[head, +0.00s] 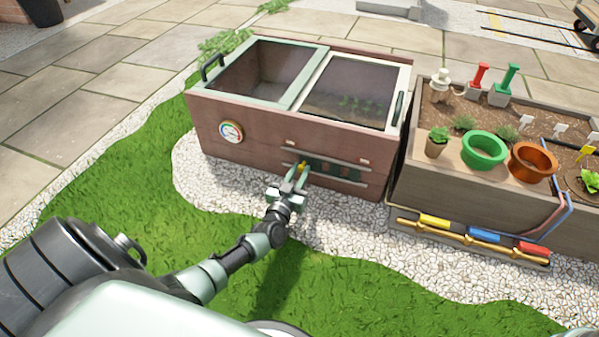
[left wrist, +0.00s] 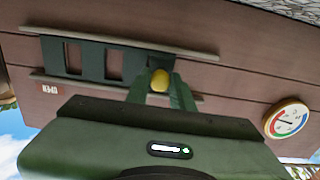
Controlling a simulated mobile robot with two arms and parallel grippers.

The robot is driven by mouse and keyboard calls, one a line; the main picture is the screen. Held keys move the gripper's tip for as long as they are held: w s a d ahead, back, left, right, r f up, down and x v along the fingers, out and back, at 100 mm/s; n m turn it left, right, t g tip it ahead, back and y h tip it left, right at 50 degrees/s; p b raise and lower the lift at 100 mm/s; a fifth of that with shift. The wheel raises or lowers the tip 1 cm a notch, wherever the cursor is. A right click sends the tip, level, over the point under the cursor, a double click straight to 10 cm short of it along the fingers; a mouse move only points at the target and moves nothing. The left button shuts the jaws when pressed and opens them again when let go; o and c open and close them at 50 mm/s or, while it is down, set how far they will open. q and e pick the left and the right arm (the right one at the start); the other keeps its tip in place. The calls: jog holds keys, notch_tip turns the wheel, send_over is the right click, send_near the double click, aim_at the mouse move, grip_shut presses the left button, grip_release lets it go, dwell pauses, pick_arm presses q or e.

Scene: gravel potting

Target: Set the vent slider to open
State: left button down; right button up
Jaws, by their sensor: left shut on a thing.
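The vent slider is a dark green slotted plate (head: 335,170) between two rails on the front of the brown cold frame (head: 240,115). It also shows in the left wrist view (left wrist: 92,60), which is upside down. Its yellow knob (head: 303,165) is at the plate's left end in the head view. My left gripper (head: 299,172) is shut on the knob, with a finger on each side of it in the wrist view (left wrist: 160,82). My right gripper is not in view.
A round dial (head: 231,132) is on the cold frame's front, left of the slider. A planter (head: 450,180) with pots and tools stands to the right, with a rail of coloured blocks (head: 475,238) below. White gravel (head: 225,188) and grass lie in front.

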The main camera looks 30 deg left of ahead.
aim_at(315, 165)
pick_arm(q)
jog(key=shift+d, duration=0.1)
jog(key=d, duration=0.1)
jog(key=d+p, duration=0.1)
jog(key=d, duration=0.1)
jog(key=shift+w, duration=0.35)
jog(key=shift+d, duration=0.15)
jog(key=c, duration=1.2)
grip_release()
jog(key=shift+c, duration=0.2)
